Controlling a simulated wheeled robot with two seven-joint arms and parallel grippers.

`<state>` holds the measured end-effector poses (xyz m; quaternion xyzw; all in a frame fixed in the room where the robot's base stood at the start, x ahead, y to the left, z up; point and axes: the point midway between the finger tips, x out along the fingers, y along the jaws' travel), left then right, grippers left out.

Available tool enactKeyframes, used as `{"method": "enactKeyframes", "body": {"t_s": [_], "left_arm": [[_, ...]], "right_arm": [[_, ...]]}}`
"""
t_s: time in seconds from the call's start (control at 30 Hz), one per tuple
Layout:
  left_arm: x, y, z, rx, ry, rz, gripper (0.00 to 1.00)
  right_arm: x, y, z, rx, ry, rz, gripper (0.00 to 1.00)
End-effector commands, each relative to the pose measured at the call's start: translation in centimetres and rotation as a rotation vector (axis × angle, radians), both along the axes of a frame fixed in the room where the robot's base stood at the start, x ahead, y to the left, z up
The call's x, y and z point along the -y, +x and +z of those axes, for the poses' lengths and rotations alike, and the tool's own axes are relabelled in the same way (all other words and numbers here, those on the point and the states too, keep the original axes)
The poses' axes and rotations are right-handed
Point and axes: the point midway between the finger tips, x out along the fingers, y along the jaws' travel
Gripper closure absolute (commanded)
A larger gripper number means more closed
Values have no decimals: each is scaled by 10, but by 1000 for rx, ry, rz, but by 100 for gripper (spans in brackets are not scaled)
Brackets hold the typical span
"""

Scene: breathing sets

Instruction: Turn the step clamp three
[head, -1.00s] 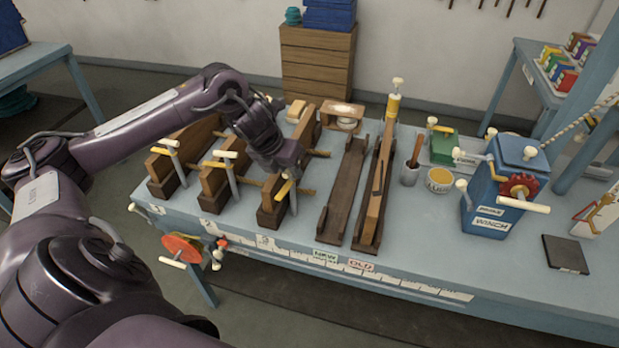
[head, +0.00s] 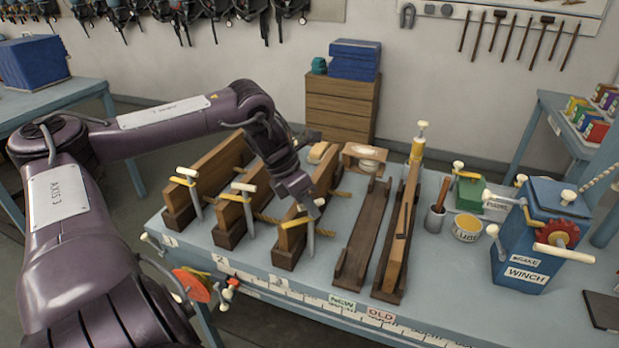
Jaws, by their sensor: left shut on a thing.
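Step clamp three has a grey upright bar (head: 311,240) and a yellow arm (head: 297,222). It stands at the front end of the third wooden beam (head: 290,240) on the bench. My left gripper (head: 311,205) comes down from above and is shut on the clamp's pale handle (head: 319,202), which is mostly hidden by the fingers. Clamp one (head: 186,180) and clamp two (head: 244,193) stand to the left, each on its own beam, with cream cross handles in plain view. My right gripper is out of view.
To the right are two long dark wooden troughs (head: 353,250), a cup with a tool (head: 434,220), a yellow tin (head: 466,228) and a blue winch (head: 530,250). Ropes run between the beams.

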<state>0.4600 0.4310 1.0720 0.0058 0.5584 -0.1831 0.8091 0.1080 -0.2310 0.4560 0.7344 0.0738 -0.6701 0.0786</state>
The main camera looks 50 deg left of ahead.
Motion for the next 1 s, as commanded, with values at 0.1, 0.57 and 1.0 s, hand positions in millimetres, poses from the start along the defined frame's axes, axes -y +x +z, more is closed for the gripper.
{"method": "enactKeyframes", "body": {"t_s": [0.1, 0.57, 1.0], "left_arm": [[0, 0, 0, -3, -3, -20, 100], [0, 0, 0, -2, -2, -39, 100], [0, 0, 0, -1, 0, -39, 60]], "right_arm": [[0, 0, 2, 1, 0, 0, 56], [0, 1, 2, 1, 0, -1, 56], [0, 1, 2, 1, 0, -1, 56]]}}
